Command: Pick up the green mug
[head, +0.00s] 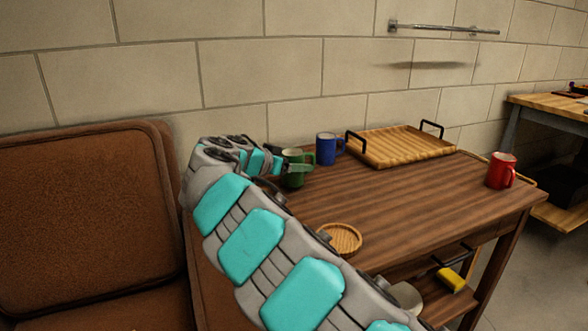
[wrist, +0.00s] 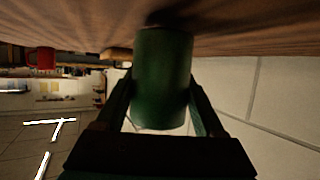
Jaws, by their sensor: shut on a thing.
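The green mug (head: 294,174) is at the back left of the wooden table (head: 400,200), beside the blue mug. My gripper (head: 290,165) reaches it from the left in the head view, and my arm hides part of the view around it. In the wrist view the green mug (wrist: 163,78) fills the middle, and the fingers of my gripper (wrist: 163,100) are on both its sides, shut on it. The wrist picture is turned over, with the table top above. The mug is upright at the table; I cannot tell whether its base touches it.
A blue mug (head: 326,149) stands just right of the green mug. A wooden tray (head: 405,146) with black handles lies behind. A red mug (head: 501,171) is at the right end. A round woven coaster (head: 340,238) lies near the front edge. A brown chair (head: 85,215) stands at left.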

